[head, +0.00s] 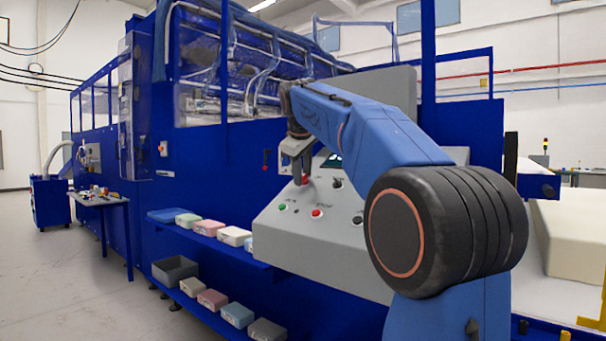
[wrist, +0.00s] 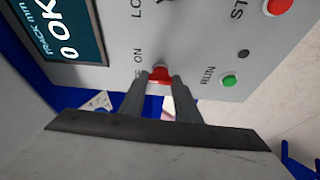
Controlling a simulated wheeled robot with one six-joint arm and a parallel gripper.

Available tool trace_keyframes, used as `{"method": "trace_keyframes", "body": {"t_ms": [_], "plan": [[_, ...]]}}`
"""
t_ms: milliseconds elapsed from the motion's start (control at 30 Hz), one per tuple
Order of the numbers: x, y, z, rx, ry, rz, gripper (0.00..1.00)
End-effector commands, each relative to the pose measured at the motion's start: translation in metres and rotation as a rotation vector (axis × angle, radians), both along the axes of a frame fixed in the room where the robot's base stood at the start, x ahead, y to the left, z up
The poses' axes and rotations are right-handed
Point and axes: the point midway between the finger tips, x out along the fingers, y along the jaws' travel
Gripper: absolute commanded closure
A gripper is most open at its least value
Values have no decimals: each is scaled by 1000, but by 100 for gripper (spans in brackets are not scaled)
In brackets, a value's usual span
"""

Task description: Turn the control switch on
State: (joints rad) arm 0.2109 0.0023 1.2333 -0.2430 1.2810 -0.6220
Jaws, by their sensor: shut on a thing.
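The red control switch (wrist: 159,73) is on the sloped grey control panel (wrist: 185,30), beside a label that reads "ON" with another word partly hidden. My gripper (wrist: 161,82) has its two fingers on either side of the red knob, shut on it. In the head view the red switch (head: 305,179) shows under my gripper (head: 298,172) at the upper part of the panel (head: 265,232). The fingers hide part of the knob, and I cannot tell which way it is turned.
A green button (wrist: 229,81) marked "RUN" and a red button (wrist: 278,6) sit on the same panel, near a dark screen (wrist: 70,30). In the head view, blue shelves (head: 215,243) with several foam blocks stand left of the panel.

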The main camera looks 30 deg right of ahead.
Motion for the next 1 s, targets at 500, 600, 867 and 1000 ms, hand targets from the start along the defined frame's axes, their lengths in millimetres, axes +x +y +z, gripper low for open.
{"method": "trace_keyframes", "body": {"t_ms": [500, 600, 867, 1000], "plan": [[0, 4, -2, 80, -221, -384, 93], [0, 5, -2, 92, -252, -439, 93], [0, 5, -3, 112, -305, -534, 93], [0, 5, -3, 116, -319, -557, 93]]}}
